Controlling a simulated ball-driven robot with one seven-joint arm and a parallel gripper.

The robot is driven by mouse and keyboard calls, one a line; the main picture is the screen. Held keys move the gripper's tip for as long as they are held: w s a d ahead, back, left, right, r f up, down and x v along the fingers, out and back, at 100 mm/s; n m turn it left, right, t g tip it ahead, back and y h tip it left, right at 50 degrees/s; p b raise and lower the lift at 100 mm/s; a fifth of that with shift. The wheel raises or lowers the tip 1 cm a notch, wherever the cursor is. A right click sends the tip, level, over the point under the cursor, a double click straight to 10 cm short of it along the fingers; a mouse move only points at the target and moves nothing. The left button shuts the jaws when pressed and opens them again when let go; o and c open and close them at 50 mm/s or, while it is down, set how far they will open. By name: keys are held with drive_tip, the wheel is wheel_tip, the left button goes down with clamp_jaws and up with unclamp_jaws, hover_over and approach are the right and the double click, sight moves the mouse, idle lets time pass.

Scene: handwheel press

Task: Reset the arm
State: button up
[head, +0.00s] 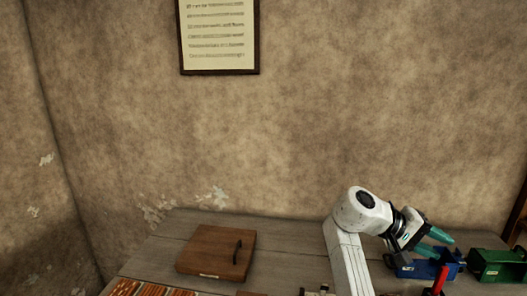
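My white arm rises from the bottom edge in the head view and bends to the right. My gripper (445,248) has green fingers that stand apart, with no object seen between them. It is above or in front of a blue box-like object (408,270) at the lower right; whether it touches that object I cannot tell.
A wooden board or box with a dark handle (212,250) lies on the grey plank table (290,240). Reddish-brown pieces (150,290) are at the bottom left. A green container (497,265) and a red upright piece (440,280) are at the right. A framed sheet (218,35) hangs on the wall.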

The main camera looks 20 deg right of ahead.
drive_tip(key=s+a+f+n+t+y+b, duration=0.1)
drive_tip(key=s+a+f+t, duration=0.1)
drive_tip(key=f, duration=0.7)
drive_tip(key=s+a+f+n+t+y+b, duration=0.1)
drive_tip(key=s+a+f+t+b, duration=0.1)
drive_tip(key=f, duration=0.7)
drive_tip(key=s+a+f+n+t+y+b, duration=0.1)
drive_tip(key=s+a+f, duration=0.3)
drive_tip(key=f, duration=0.4)
drive_tip(key=shift+s+a+f+t+y+b, duration=0.1)
drive_tip(key=shift+a+f+t+y+b, duration=0.15)
drive_tip(key=shift+a+b, duration=0.15)
drive_tip(key=shift+a+f+t+y+b, duration=0.15)
drive_tip(key=shift+a+y+b, duration=0.15)
drive_tip(key=shift+a, duration=0.15)
drive_tip(key=s+a+f+n+t+y+b, duration=0.1)
drive_tip(key=s+a+f+y+b, duration=0.1)
drive_tip(key=s+a+f, duration=0.3)
drive_tip(key=s+a+f+n+t+y+b, duration=0.1)
drive_tip(key=s+a+f+y+b, duration=0.1)
drive_tip(key=s+a+f+y, duration=0.3)
drive_tip(key=s+a+f, duration=0.1)
drive_tip(key=s+a, duration=0.2)
drive_tip(key=a, duration=0.4)
drive_tip(key=shift+n, duration=0.4)
drive_tip(key=shift+f, duration=0.1)
